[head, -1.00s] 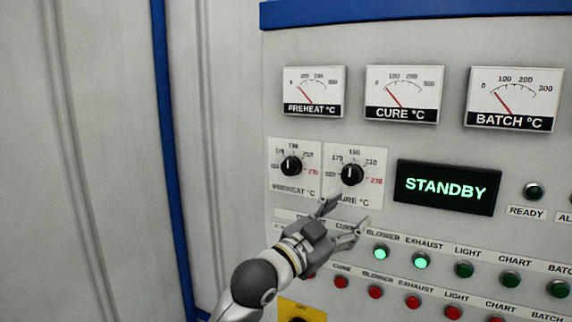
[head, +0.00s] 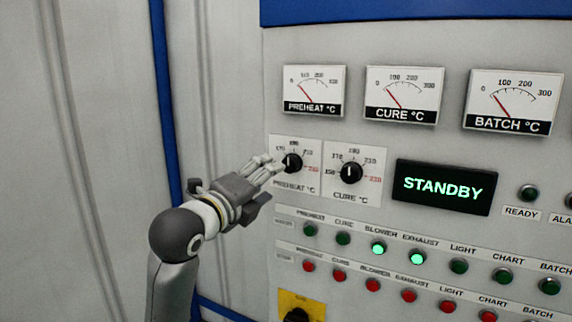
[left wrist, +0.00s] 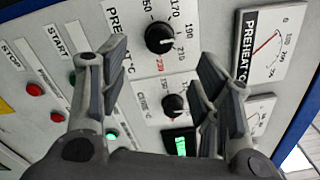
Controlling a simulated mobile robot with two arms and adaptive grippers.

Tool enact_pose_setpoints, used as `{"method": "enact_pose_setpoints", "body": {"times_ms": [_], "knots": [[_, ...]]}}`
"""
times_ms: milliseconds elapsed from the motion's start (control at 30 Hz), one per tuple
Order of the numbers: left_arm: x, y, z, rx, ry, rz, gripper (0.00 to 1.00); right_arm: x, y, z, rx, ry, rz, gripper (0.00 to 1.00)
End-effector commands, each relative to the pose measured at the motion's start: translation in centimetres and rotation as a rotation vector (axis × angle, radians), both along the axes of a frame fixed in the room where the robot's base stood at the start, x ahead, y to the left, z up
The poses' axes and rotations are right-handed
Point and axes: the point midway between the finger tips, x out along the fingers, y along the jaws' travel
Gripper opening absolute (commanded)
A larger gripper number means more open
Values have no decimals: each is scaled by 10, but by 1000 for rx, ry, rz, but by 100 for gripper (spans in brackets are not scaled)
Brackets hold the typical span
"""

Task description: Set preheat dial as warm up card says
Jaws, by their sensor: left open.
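The preheat dial (head: 292,162) is a black knob on a white plate with a scale, at the panel's upper left. In the left wrist view the same preheat dial (left wrist: 160,38) lies ahead between my fingers, with a gap on both sides. Its white mark points roughly toward 190 to 210; I cannot read it exactly. My left gripper (head: 270,165) is open, with its fingertips close to the dial and covering its left side in the head view. Its two fingers (left wrist: 162,60) are spread in the wrist view. No warm up card is in view.
The cure dial (head: 351,173) is just right of the preheat dial. The gauges (head: 314,90) sit above, and a STANDBY display (head: 445,186) is to the right. Rows of green and red buttons (head: 310,230) run below, with a yellow-plated switch (head: 300,308) at the bottom.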

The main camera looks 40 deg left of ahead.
Motion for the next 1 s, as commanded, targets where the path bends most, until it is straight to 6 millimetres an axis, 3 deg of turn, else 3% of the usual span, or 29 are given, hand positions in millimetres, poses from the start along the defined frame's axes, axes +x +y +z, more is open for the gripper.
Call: {"method": "enact_pose_setpoints", "body": {"times_ms": [500,700,1000], "knots": [[82,24,2,-8,0,-2,58,0,0,37,-1,0,0,40],[95,28,1,-4,0,-3,58,0,-1,41,-1,0,1,40],[96,29,0,-3,-1,-2,58,0,-2,41,-2,0,1,40]]}}
